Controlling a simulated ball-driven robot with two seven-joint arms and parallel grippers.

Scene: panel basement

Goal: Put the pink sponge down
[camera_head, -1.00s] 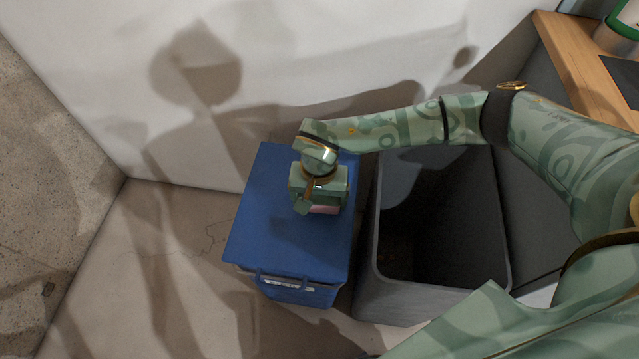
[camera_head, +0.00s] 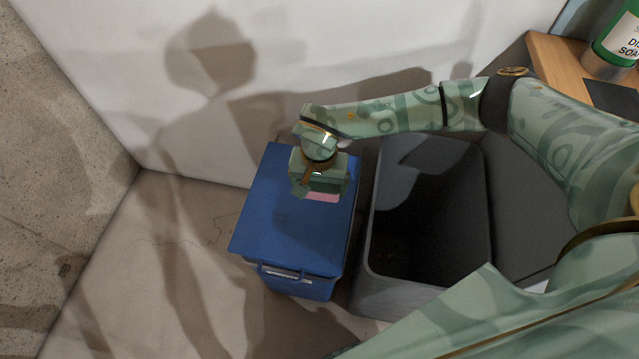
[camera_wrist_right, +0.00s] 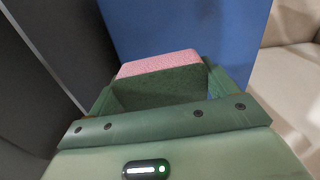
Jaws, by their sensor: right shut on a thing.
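The pink sponge (camera_head: 322,197) shows as a pink edge just under my right gripper (camera_head: 320,188) in the head view. In the right wrist view the sponge (camera_wrist_right: 160,64) has a pink part and a dark green part, and it sits between the fingers of my right gripper (camera_wrist_right: 158,88), which is shut on it. The gripper is over the lid of a blue box (camera_head: 285,225); the blue also fills the upper middle of the wrist view. I cannot tell whether the sponge touches the lid. My left gripper is not in view.
An open dark grey bin (camera_head: 372,285) stands right of the blue box, close beside it. A wooden counter (camera_head: 560,75) with a green soap bottle (camera_head: 618,45) is at the top right. A white wall is behind the box. The floor (camera_head: 170,240) to the left is clear.

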